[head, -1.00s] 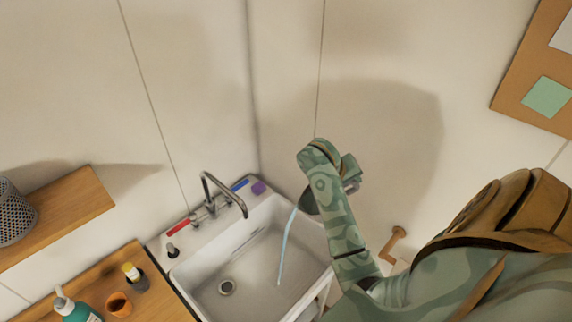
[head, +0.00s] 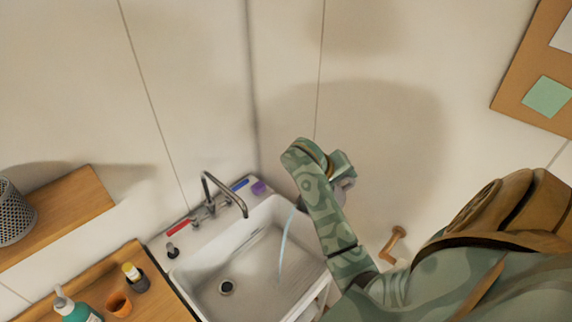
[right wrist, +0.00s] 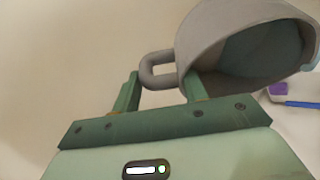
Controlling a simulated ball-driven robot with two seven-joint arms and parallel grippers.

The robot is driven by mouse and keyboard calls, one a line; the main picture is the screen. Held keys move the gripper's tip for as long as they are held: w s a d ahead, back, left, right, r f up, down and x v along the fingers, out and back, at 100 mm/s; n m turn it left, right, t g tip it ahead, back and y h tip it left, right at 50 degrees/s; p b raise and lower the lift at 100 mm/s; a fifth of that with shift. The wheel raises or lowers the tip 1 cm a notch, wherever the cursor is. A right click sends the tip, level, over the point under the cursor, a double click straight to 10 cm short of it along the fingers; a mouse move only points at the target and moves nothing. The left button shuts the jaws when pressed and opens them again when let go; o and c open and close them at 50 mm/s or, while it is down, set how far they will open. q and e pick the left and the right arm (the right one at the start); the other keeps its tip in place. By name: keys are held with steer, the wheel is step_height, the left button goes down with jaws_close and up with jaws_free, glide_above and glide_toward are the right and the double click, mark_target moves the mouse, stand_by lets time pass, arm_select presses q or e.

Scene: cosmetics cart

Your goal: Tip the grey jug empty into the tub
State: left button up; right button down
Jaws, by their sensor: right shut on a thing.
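The grey jug (right wrist: 200,45) fills the upper right of the right wrist view, tilted with its mouth to the right and bluish water inside. My right gripper (right wrist: 160,88) is shut on its handle. In the head view the jug (head: 303,204) is mostly hidden behind my right arm, and the gripper (head: 342,170) is partly hidden too. A thin blue stream of water (head: 284,245) falls from the jug into the white tub (head: 245,268), which is a sink with a drain. My left gripper is not in view.
A metal faucet (head: 222,192) arches over the tub's back left. Left of the tub, a wooden counter (head: 165,295) holds a teal bottle (head: 80,312), an orange cup (head: 119,303) and a yellow-capped bottle (head: 135,277).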

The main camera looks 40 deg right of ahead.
steer(key=shift+w+a+r+g+h, duration=0.25)
steer(key=shift+w+a+r+h, duration=0.1)
steer(key=shift+a+r+h, duration=0.15)
steer(key=shift+w+a+r+g+h, duration=0.25)
steer(key=shift+w+a+r+h, duration=0.1)
steer(key=shift+r, duration=0.2)
stand_by(0.5)
steer(key=shift+w+a+r+n+g+h, duration=0.4)
steer(key=shift+w+a+r+n+h, duration=0.1)
steer(key=shift+w+a+r+h, duration=0.2)
stand_by(0.5)
steer(key=shift+a, duration=0.2)
steer(key=shift+w+a+r+g+h, duration=0.35)
steer(key=shift+w+a+h, duration=0.2)
steer(key=shift+a+h, duration=0.2)
steer(key=shift+w, duration=0.1)
